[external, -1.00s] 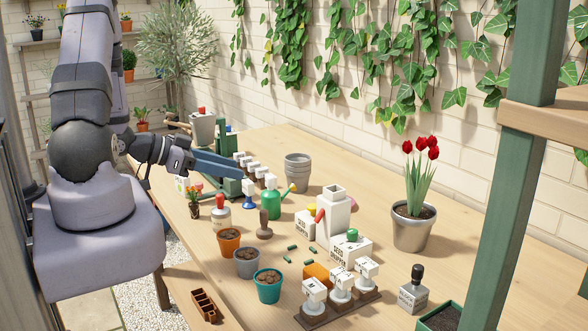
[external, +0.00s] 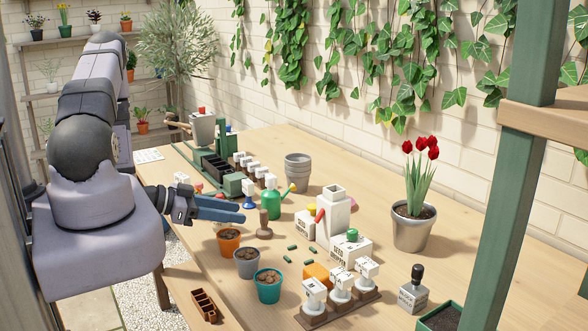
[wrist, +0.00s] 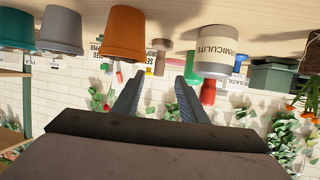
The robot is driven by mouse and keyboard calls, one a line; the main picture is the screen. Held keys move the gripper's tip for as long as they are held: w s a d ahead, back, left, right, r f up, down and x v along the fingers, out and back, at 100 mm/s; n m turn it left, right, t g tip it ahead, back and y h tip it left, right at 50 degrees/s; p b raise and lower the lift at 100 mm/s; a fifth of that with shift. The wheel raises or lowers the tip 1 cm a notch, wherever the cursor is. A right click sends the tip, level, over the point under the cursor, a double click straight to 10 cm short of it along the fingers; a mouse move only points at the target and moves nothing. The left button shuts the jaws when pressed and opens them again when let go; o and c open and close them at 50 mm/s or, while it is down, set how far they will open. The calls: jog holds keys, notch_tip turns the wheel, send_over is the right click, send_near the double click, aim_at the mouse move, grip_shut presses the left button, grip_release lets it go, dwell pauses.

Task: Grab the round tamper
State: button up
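The round tamper (external: 264,229) is brown, with an upright handle on a round base. It stands on the table beside the green watering can. In the wrist view, which looks upside down, it seems to be the brown shape (wrist: 160,61) beyond my fingers, between the orange pot and the watering can. My gripper (external: 242,211) is low over the left part of the table, its blue fingers pointing right toward the tamper and apart from it. In the wrist view my gripper (wrist: 158,82) has its fingers spread, with nothing held between them.
The vermiculite jar (wrist: 212,50) is close to my fingers. An orange pot (external: 229,241), grey pot (external: 247,263) and teal pot (external: 268,289) stand in front. The watering can (external: 272,203) and a white tower (external: 333,220) are behind the tamper. Bare table lies right of the grey pot stack.

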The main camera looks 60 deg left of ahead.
aim_at(264, 223)
jog(key=shift+p+x, duration=1.55)
jog(key=shift+x, duration=1.5)
jog(key=shift+w+d+f, duration=0.15)
jog(key=shift+w, duration=0.4)
jog(key=shift+c, duration=0.4)
grip_shut()
